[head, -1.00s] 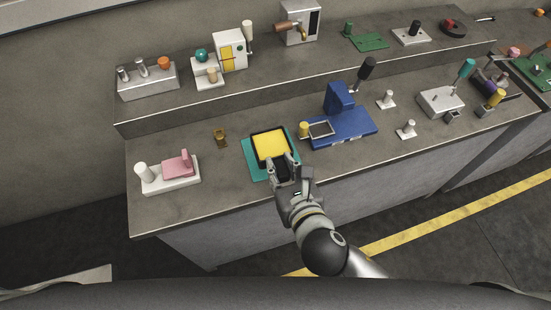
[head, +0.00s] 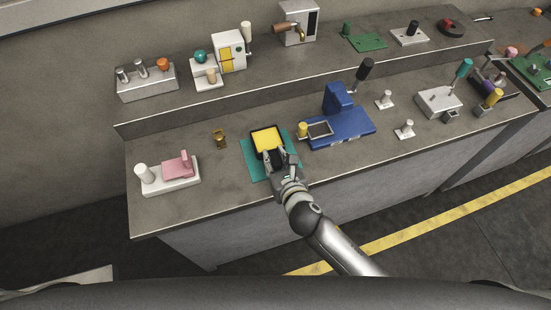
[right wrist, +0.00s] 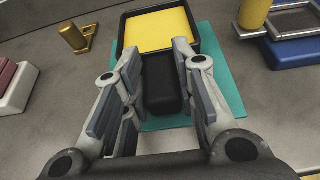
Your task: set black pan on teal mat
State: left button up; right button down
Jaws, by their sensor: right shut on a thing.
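The black pan (head: 254,143) has a square yellow inside. It shows over the far part of the teal mat (head: 258,173), and I cannot tell whether it touches the mat or is held just above it. My right gripper (head: 275,155) is shut on the pan's handle. In the right wrist view the thick black handle (right wrist: 163,90) lies between the fingers. There the mat (right wrist: 220,75) shows mostly right of and below the pan, and the pan's far edge reaches past the mat's far edge in the picture. My left gripper is not in view.
A blue fixture (head: 342,126) with a yellow knob (head: 303,130) stands close right of the mat. A small brass piece (head: 219,139) stands to the left. A white base with a pink block (head: 178,165) is farther left. A raised shelf (head: 230,92) runs behind.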

jog(key=shift+f, duration=0.15)
jog(key=c, duration=1.2)
grip_release()
jog(key=shift+o, duration=0.2)
jog(key=v, duration=1.2)
jog(key=shift+b, duration=0.4)
